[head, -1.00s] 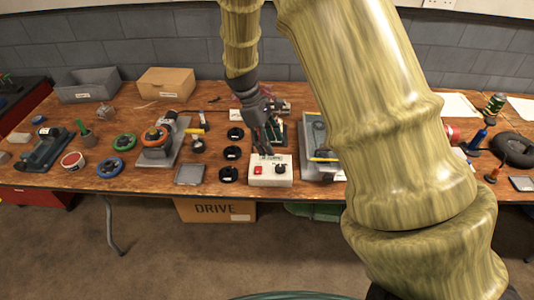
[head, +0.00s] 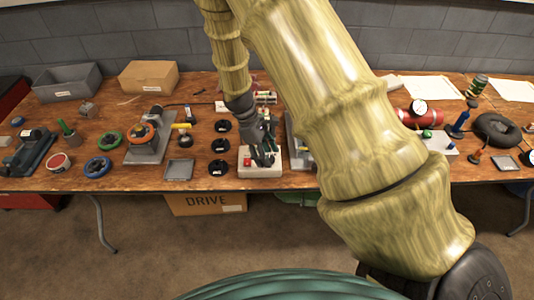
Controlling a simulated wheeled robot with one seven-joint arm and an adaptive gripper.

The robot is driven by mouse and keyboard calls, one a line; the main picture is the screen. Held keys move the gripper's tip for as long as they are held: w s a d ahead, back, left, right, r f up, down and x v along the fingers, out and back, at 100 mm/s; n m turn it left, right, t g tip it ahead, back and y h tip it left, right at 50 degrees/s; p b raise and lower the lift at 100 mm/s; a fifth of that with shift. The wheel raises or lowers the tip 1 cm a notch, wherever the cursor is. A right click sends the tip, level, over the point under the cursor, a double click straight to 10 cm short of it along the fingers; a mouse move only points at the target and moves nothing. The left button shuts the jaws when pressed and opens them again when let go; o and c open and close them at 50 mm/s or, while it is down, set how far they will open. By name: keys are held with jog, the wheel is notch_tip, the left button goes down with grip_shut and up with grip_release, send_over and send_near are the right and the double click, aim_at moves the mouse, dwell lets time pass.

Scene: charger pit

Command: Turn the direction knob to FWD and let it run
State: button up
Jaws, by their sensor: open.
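The pale control box (head: 259,173) stands at the front edge of the wooden bench, left of my large arm link. A red button (head: 247,161) shows on its left half. My gripper (head: 265,159) is open and comes down from above over the right half of the box. Its dark fingers cover the place of the black direction knob, so the knob and its marks are hidden. I cannot tell whether the fingers touch the knob or stand around it.
Several black round pieces (head: 219,146) lie in a column left of the box, with a small grey tray (head: 179,170) farther left. A grey device (head: 300,143) stands close on the right, partly behind my arm. A cardboard box marked DRIVE (head: 205,204) sits under the bench.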

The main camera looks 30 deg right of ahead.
jog(key=shift+s+d+f, duration=0.1)
jog(key=shift+s+f, duration=0.05)
jog(key=shift+f, duration=0.1)
jog(key=c, duration=1)
